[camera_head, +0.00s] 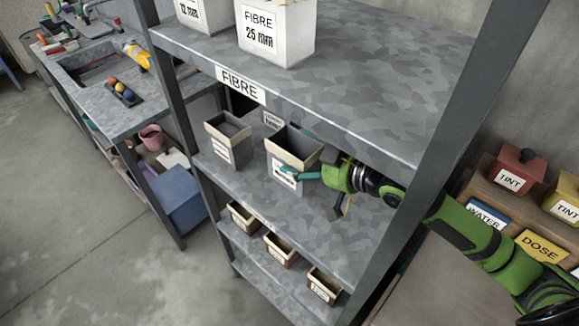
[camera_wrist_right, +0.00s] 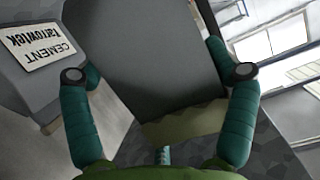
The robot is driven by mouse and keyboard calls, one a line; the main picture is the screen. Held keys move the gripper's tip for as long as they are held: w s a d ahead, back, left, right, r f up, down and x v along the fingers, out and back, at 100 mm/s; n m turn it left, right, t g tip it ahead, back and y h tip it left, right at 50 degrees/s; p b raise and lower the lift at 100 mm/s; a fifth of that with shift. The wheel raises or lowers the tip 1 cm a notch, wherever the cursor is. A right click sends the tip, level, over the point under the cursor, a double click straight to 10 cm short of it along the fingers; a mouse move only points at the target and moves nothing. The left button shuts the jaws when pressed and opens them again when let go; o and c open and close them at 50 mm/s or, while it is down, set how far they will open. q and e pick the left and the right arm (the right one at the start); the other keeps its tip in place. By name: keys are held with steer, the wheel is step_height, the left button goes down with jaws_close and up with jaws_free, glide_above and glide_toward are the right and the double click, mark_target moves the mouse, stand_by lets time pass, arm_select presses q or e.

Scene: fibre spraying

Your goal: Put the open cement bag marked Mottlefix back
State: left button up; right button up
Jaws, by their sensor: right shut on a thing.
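My right gripper (camera_head: 308,158) reaches in from the right at the middle shelf (camera_head: 347,225). It is shut on an open grey bag (camera_head: 283,170) with a tan rim, one teal finger on each side. The bag's label is too small to read, so I cannot tell its mark. Its plain grey side fills the middle of the right wrist view (camera_wrist_right: 155,60). I cannot tell whether the bag touches the shelf. A similar bag (camera_head: 229,150) stands to its left. My left gripper is out of view.
A shelf above holds white fibre tubs (camera_head: 277,35), and its front edge carries a Fibre sign (camera_head: 240,84). A grey post (camera_head: 425,130) stands close to my right arm. Small boxes (camera_head: 281,250) sit on the lower shelf. Tint boxes (camera_head: 516,175) are at the right.

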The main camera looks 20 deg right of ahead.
mark_target(313, 181)
steer(key=w+a+f, duration=0.2)
steer(key=shift+a, duration=0.35)
step_height(313, 181, down, 3)
steer(key=shift+p, duration=0.65)
steer(key=shift+f, duration=0.55)
steer(key=o, duration=1.5)
steer(key=shift+f, duration=0.1)
steer(key=b+v, duration=0.1)
steer(key=v, duration=1)
steer(key=shift+b, duration=0.4)
steer(key=shift+s+d+r, duration=0.25)
steer(key=shift+s+r, duration=0.05)
steer(key=shift+s, duration=0.15)
